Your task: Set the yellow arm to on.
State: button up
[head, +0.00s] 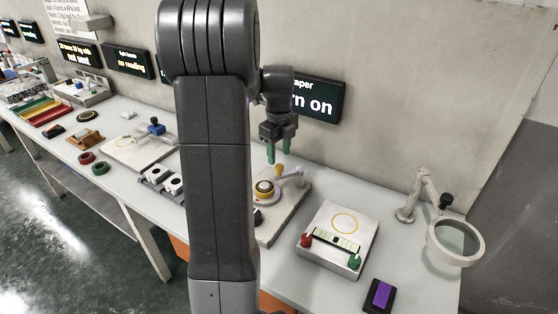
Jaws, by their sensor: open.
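The yellow arm (279,170) is a small yellow-tipped lever on a pale device base (285,218) on the bench. My gripper (278,154) has green fingertips that point down. In the picture it hangs just above the yellow arm, open and empty, with no visible contact. My own arm hides the left part of the device. A dark sign (318,100) on the wall behind reads partly "aper" and "n on"; the rest is hidden.
To the right are a white box (338,240) with red and green knobs, a purple-topped block (381,295) and a magnifier on a stand (456,241). To the left are a white plate with a blue-topped part (140,147) and two white-faced blocks (163,181). The wall stands close behind.

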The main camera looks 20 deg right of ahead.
aim_at(279, 166)
notch_tip(279, 166, up, 10)
jog(key=shift+f, duration=0.15)
dwell(0.3)
notch_tip(279, 166, down, 14)
jog(key=shift+s, duration=0.1)
dwell(0.5)
